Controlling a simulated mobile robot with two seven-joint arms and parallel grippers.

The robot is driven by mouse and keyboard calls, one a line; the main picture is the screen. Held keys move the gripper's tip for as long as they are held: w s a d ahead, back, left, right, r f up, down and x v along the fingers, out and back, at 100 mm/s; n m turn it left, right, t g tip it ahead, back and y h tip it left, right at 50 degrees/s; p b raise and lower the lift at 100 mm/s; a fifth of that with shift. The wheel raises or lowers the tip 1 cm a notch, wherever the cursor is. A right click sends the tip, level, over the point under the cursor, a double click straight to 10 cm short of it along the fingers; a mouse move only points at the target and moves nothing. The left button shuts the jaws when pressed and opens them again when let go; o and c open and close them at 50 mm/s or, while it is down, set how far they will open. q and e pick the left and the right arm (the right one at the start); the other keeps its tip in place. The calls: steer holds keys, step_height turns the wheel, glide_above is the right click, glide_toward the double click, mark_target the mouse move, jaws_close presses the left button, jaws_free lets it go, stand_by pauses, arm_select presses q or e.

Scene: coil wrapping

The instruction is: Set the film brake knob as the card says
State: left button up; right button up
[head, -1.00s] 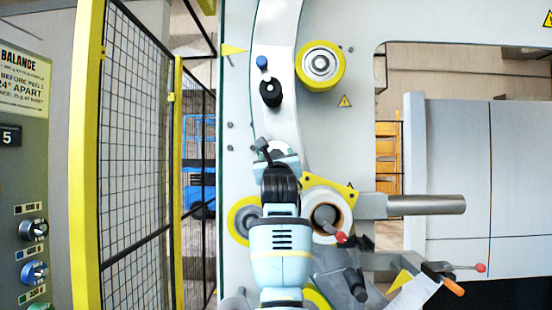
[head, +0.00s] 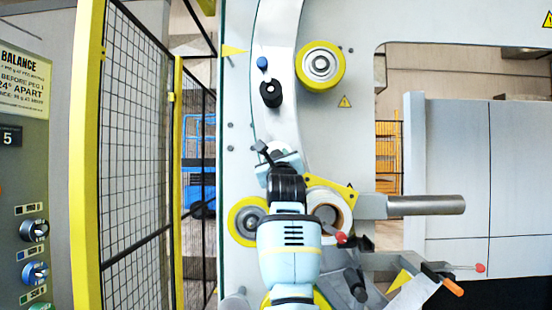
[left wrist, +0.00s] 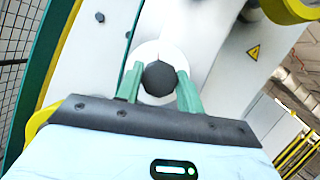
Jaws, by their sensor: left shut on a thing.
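In the left wrist view a dark faceted knob (left wrist: 159,78) sits in front of a round white dial (left wrist: 147,52) on the machine's pale face. My left gripper (left wrist: 160,88) is shut on this knob, with one green finger on each side. Any marks on the dial are too small to read. In the head view my left gripper (head: 273,153) is at the machine's curved pale strip, below a black knob (head: 271,93), and its wrist hides part of what it holds. No card with a brake setting is readable. My right gripper is not in view.
A yellow-rimmed roller (head: 320,65) is at the upper right of the gripper. A paper-coloured core (head: 340,212) and a metal bar (head: 425,205) lie to the right. A yellow-framed mesh guard (head: 137,120) and a panel with a "BALANCE" card (head: 22,84) stand at left.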

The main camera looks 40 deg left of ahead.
arm_select(q)
steer(key=shift+n+g+y+b, duration=0.4)
steer(key=shift+n+g, duration=0.65)
steer(key=shift+n, duration=1.3)
steer(key=shift+n+g+y+b, duration=0.2)
steer(key=shift+n+g+b, duration=0.6)
steer(key=shift+n, duration=1.55)
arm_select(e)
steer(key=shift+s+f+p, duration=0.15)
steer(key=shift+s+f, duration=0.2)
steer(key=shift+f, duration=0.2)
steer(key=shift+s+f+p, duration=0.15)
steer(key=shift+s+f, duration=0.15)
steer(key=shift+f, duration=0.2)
arm_select(q)
steer(key=shift+g, duration=0.25)
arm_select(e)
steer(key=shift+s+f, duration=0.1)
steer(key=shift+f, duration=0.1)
arm_select(q)
steer(key=o, duration=1)
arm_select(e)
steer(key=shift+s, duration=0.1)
